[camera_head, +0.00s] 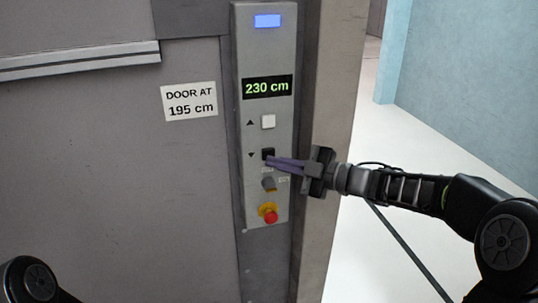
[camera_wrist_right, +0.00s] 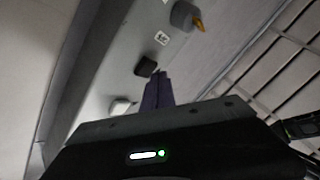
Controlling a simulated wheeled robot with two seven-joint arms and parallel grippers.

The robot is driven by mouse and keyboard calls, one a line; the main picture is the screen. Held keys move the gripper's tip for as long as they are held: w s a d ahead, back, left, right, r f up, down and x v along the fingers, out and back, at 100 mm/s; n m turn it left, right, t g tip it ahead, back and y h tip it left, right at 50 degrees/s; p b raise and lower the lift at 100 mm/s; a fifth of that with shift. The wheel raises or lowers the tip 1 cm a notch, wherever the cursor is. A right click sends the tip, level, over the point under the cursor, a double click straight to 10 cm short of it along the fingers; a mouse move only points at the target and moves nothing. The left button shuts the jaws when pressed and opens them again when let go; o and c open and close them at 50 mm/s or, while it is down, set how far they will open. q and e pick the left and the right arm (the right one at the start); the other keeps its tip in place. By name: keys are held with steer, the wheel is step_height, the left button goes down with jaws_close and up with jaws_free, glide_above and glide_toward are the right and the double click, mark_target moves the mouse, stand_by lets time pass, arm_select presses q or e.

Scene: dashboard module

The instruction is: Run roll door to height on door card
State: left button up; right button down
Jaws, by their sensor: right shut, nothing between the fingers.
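The control panel (camera_head: 282,200) is a tall grey box on the door post. Its display (camera_head: 267,87) reads 230 cm. Below it are a white button (camera_head: 268,122) with an up arrow and a black button (camera_head: 267,152) with a down arrow. The door card (camera_head: 190,101) reads "DOOR AT 195 cm". My right gripper (camera_head: 271,162) is shut and empty, its fingertips at the lower edge of the black button; I cannot tell whether they touch it. In the right wrist view the fingertips (camera_wrist_right: 158,76) are close beside the black button (camera_wrist_right: 145,66). My left gripper is out of view.
Below the black button are a grey selector knob (camera_head: 268,184) and a red emergency stop (camera_head: 269,214) on a yellow base. A blue light (camera_head: 267,21) is at the panel top. The door post (camera_head: 335,80) stands right of the panel, with open floor beyond.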

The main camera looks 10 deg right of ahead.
steer(key=shift+w, duration=0.65)
stand_by(2.2)
steer(key=shift+s, duration=0.15)
stand_by(1.4)
steer(key=shift+s, duration=0.7)
steer(key=s, duration=0.5)
steer(key=shift+d, duration=0.2)
